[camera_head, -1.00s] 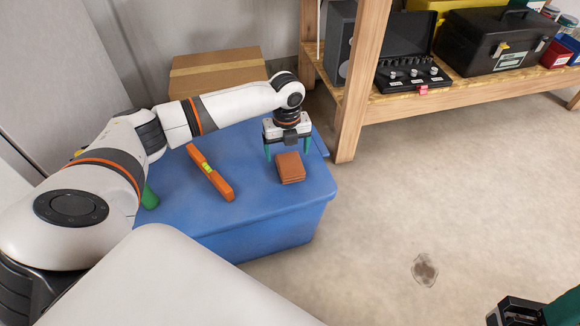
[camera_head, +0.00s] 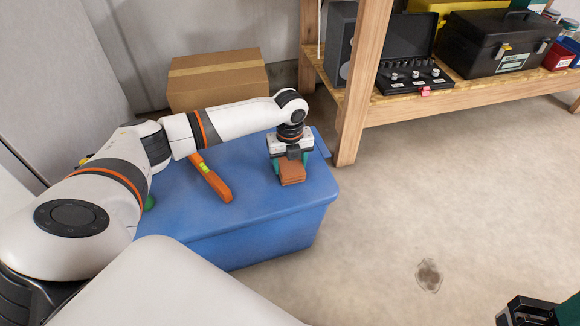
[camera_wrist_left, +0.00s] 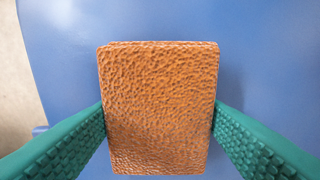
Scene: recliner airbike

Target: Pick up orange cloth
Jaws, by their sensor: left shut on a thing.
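The orange cloth (camera_head: 292,173) is a folded, textured brown-orange stack on the blue bin lid (camera_head: 255,200), near its right end. My left gripper (camera_head: 290,168) is down at the cloth, its green fingers shut on the two sides. In the left wrist view the cloth (camera_wrist_left: 160,108) fills the space between the fingers (camera_wrist_left: 160,122), which touch its left and right edges. I cannot tell any gap between the cloth and the lid. My right gripper (camera_head: 525,312) shows only in part at the bottom right corner.
An orange level (camera_head: 212,180) lies on the lid left of the cloth. A cardboard box (camera_head: 218,80) stands behind the bin. A wooden shelf post (camera_head: 358,85) rises close to the bin's right side. Open floor (camera_head: 450,190) lies to the right.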

